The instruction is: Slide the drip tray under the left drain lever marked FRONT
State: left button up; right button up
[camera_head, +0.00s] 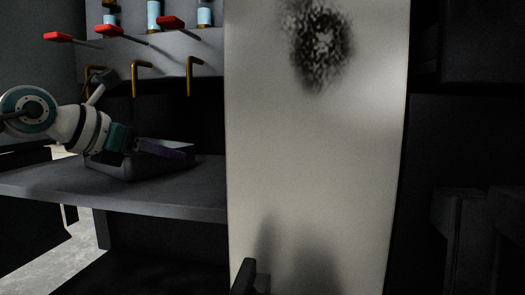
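A dark grey drip tray (128,168) sits on the grey shelf (60,182) at the left. My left gripper (162,148) reaches in from the left over the tray, low at its rim. A purple piece shows at its fingers; whether they are closed on the tray's rim I cannot tell. Above and behind, three red drain levers stick out: the left one (58,37), the middle one (115,31) and the right one (171,22). Bent copper-coloured spouts (192,75) hang below them. No FRONT marking is readable. My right gripper cannot be made out.
A tall pale panel (310,150) with a dark speckled patch stands right of the shelf and limits room there. Blue-banded cylinders (154,15) are up behind the levers. A small dark upright piece (245,275) shows at the bottom edge. The shelf's right end is bare.

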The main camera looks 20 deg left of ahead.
pick_arm(q)
grip_shut()
dwell(1.2)
